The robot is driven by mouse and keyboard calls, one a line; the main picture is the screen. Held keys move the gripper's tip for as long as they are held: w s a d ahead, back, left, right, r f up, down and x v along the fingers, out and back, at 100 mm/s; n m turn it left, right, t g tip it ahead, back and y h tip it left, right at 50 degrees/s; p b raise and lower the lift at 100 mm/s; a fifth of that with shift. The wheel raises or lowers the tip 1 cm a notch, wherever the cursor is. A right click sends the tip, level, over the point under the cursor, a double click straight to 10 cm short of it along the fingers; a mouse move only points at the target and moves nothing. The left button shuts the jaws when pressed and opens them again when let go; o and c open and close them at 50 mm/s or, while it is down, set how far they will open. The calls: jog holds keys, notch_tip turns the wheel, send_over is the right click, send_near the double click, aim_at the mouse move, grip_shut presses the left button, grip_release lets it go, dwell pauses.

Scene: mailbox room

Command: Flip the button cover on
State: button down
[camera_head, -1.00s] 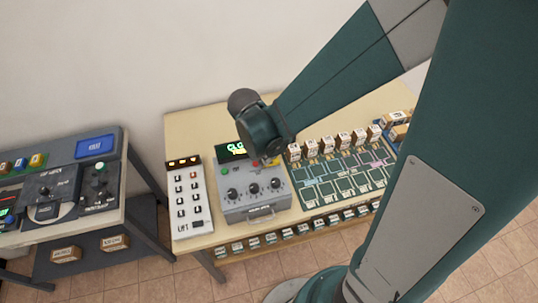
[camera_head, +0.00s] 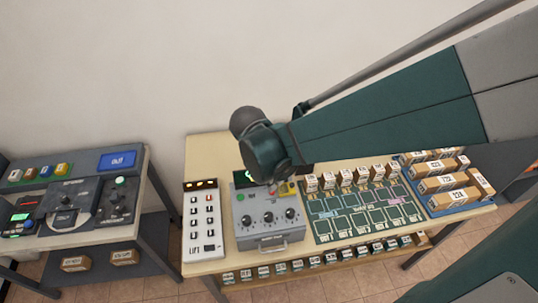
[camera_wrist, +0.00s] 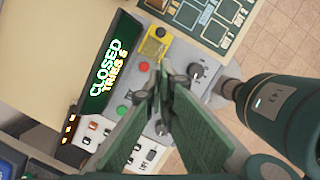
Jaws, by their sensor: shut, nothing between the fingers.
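A grey control box (camera_head: 262,232) with three dark knobs stands on the table. It also shows in the wrist view, with a dark display (camera_wrist: 108,62) reading "CLOSED" and "TRIES 5". A yellow cover-like part (camera_wrist: 155,46) sits at the box's edge beside the display; it shows small in the head view (camera_head: 284,188). I cannot tell whether it is raised or flat. A red button (camera_wrist: 144,67) and a green button (camera_wrist: 122,110) are on the panel. My gripper (camera_wrist: 158,88) is shut and empty over the panel, its tips to the knob side of the yellow part.
A white keypad marked LIFT (camera_head: 202,222) stands left of the box. A green sorting board (camera_head: 358,212) with several small boxes is to the right, then a blue tray (camera_head: 436,209) of boxes. Another console (camera_head: 75,205) stands on a separate table at left.

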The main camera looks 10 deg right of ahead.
jog(key=shift+v, duration=2.1)
jog(key=shift+d, duration=0.1)
jog(key=s+d+r+m+t+y+b, duration=0.1)
jog(key=d+m, duration=0.4)
jog(key=m, duration=0.6)
jog(key=s+d+r+m+t+y+b, duration=0.1)
jog(key=s+d+r+m+t+b, duration=0.2)
jog(key=m, duration=0.9)
jog(key=shift+s+d+r+t+y+b, duration=0.35)
jog(key=shift+s+d+t+b, duration=0.55)
jog(key=shift+s+d+b, duration=0.75)
jog(key=shift+s+a, duration=0.15)
jog(key=shift+a, duration=0.15)
dwell(0.4)
